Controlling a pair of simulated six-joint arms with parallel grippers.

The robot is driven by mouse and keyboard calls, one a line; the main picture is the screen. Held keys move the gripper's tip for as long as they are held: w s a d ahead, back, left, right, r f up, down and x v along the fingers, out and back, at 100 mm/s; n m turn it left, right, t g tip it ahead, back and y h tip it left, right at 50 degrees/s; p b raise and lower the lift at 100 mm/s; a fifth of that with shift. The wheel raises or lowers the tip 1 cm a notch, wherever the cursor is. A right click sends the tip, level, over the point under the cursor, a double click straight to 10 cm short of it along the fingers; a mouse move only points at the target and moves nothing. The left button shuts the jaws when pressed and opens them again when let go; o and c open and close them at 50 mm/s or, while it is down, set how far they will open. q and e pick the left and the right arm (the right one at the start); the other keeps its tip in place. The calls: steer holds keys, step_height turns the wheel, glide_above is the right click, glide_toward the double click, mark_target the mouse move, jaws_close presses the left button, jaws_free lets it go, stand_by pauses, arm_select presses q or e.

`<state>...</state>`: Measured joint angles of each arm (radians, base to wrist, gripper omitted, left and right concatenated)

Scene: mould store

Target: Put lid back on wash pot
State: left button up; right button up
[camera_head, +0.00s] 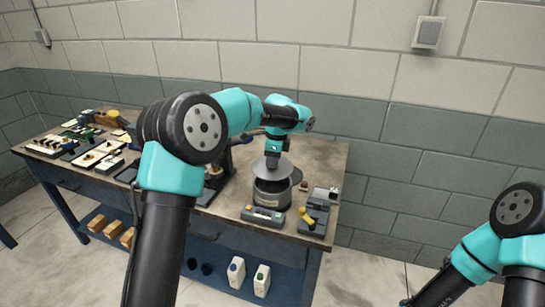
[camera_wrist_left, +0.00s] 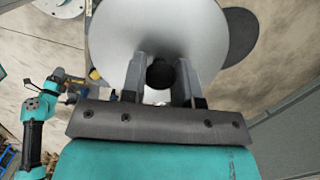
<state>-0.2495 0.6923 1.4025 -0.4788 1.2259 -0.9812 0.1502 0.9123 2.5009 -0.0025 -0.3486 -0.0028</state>
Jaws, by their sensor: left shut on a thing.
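My left gripper (camera_head: 273,162) is shut on the black knob (camera_wrist_left: 160,74) of the round grey lid (camera_head: 272,169). In the left wrist view the lid (camera_wrist_left: 112,40) fills the upper middle, with one finger on each side of the knob. In the head view the lid is at the top of the grey wash pot (camera_head: 270,197), which stands upright on the bench; I cannot tell whether they touch. The lid hides the pot's opening. My right arm shows at the right edge of the head view, with its gripper out of frame.
The wooden bench top (camera_head: 318,160) meets a block wall. A grey box with a display (camera_head: 262,215) stands in front of the pot, and a device with a yellow handle (camera_head: 308,217) to its right. Several trays and tools crowd the left. Bottles (camera_head: 262,280) stand on the lower shelf.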

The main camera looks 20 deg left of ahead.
mark_target(272, 171)
arm_select(q)
steer(key=shift+f, duration=2.45)
steer(key=shift+f, duration=0.15)
stand_by(0.4)
steer(key=o, duration=1.1)
steer(key=shift+c, duration=0.2)
steer(key=shift+o, duration=0.4)
steer(key=o, duration=0.4)
steer(key=shift+r, duration=3.55)
